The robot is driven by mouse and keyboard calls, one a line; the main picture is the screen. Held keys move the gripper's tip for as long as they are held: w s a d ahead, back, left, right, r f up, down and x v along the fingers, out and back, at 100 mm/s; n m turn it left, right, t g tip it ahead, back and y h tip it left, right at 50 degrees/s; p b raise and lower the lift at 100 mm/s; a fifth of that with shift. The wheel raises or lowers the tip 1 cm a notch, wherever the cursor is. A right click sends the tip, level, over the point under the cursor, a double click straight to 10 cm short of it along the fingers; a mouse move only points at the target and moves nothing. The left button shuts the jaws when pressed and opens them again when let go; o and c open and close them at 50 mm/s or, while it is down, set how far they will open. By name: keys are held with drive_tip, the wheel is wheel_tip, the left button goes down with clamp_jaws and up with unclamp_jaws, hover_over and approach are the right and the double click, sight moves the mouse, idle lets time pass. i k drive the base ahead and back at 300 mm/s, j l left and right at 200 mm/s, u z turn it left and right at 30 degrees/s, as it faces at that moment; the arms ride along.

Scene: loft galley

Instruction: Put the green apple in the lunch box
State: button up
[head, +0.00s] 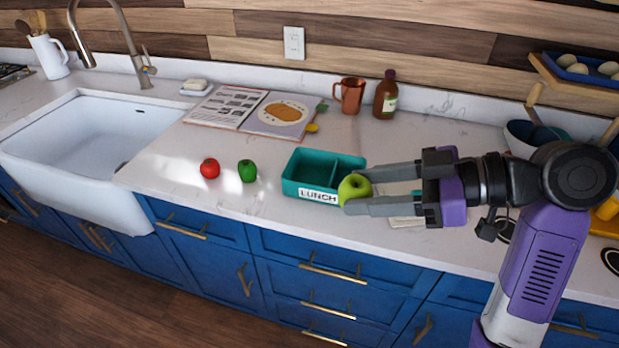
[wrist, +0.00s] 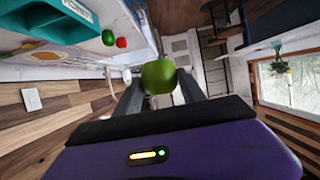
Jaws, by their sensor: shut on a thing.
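The green apple (head: 354,188) is between the fingers of my gripper (head: 350,190), which is shut on it. The apple also shows in the wrist view (wrist: 158,76), between my gripper's fingers (wrist: 160,82). The teal lunch box (head: 292,176) stands on the counter, with a white LUNCH label and a divider inside. In the head view the apple overlaps the box's front right corner; its height above the counter is hard to tell. Part of the lunch box (wrist: 38,22) shows at the upper left of the wrist view.
A red tomato (head: 210,168) and a green pepper (head: 247,171) lie left of the lunch box. An open book (head: 235,110), a copper mug (head: 350,95) and a brown bottle (head: 386,95) are behind. A white sink (head: 90,135) is at the left. Counter between tomato and sink is clear.

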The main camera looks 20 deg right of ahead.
sight(299, 179)
drive_tip(key=i, duration=0.95)
